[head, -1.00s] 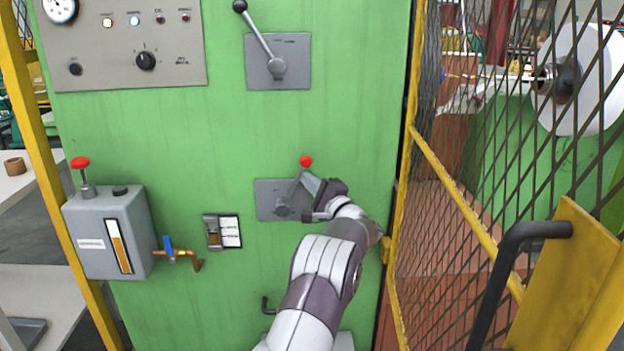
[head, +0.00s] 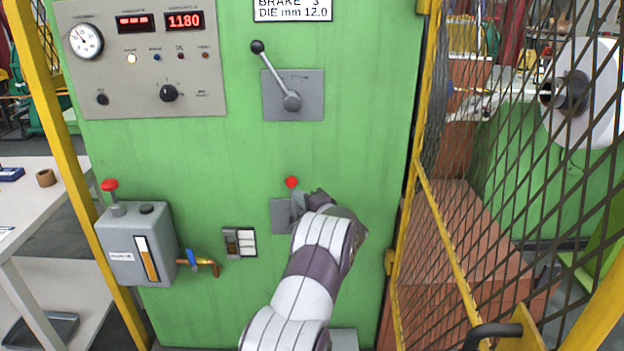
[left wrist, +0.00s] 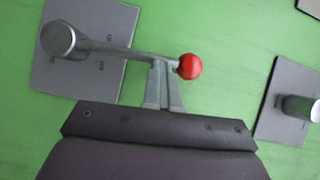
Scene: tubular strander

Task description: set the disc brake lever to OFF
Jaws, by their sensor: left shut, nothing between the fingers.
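A lever with a red knob (head: 291,182) stands about upright on a grey plate (head: 280,214) on the green cabinet. In the left wrist view its arm (left wrist: 120,52) runs from a round hub to the red knob (left wrist: 189,67). My left gripper (head: 299,201) is at this lever, at its right in the head view. Its fingers (left wrist: 163,85) are shut and empty, beside the lever arm close to the knob, touching it or almost so. The hub is hidden in the head view. The plate markings are too small to read. My right gripper is not in view.
Above is a second lever with a black knob (head: 257,47), leaning up-left. A gauge panel (head: 140,60) is at upper left, a grey box with a red-topped plunger (head: 132,247) at lower left. A yellow-framed mesh guard (head: 480,200) closes off the right side.

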